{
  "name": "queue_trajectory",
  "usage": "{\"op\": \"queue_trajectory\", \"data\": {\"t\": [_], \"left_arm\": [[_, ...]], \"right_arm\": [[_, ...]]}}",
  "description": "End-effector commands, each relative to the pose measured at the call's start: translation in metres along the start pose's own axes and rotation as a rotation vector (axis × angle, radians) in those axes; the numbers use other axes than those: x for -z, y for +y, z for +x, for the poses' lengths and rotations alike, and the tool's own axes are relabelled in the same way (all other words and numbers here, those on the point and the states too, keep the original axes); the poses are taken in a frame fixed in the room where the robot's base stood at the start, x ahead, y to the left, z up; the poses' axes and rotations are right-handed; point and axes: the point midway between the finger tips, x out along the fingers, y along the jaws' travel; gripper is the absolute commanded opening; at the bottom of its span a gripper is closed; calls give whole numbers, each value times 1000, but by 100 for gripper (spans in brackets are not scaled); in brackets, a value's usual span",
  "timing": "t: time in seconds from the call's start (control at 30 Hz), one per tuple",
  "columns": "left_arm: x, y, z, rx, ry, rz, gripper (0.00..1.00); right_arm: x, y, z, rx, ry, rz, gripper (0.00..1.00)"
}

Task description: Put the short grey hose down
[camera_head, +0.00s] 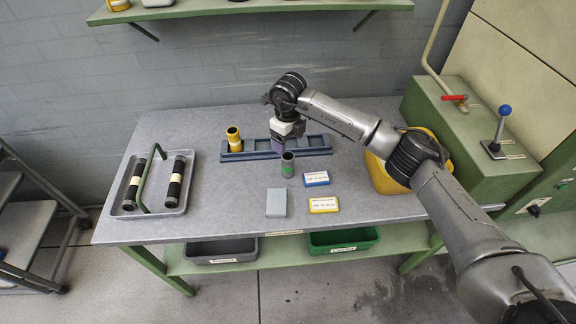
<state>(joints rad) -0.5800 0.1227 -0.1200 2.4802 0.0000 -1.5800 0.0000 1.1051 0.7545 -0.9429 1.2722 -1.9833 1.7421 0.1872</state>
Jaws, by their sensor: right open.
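A short dark grey hose (288,165) with a green band stands upright on the grey table, just in front of the blue rack. My right gripper (283,142) is open, pointing down just behind and above the hose in the picture. The hose looks free of the jaws, though the exact gap is hard to tell. The blue rack (257,155) has several slots; a yellow hose with a dark band (234,139) stands at its left end. A small purple patch shows below the gripper; I cannot tell what it belongs to. My left gripper is not in view.
A grey tray (129,167) with a green handle holds two black cylinders at left. A grey block (276,203), a blue-edged card (316,179) and a yellow-edged card (323,205) lie in front. A yellow container (382,178) stands at right, partly behind my arm.

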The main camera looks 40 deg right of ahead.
Motion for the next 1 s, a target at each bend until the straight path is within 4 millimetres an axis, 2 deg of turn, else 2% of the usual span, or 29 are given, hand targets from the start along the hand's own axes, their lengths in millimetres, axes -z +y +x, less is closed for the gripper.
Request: {"op": "queue_trajectory", "data": {"t": [0.03,0.2,0.33,0.67,1.0], "left_arm": [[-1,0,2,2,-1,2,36],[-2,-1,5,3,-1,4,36],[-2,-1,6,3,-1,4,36],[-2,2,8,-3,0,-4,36],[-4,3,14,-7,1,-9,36]], "right_arm": [[0,0,12,-2,3,0,76],[0,1,37,-2,0,-1,76],[0,1,48,-2,-1,-1,76],[0,2,62,-3,-1,-1,76],[1,4,102,-3,-1,-1,76]]}}
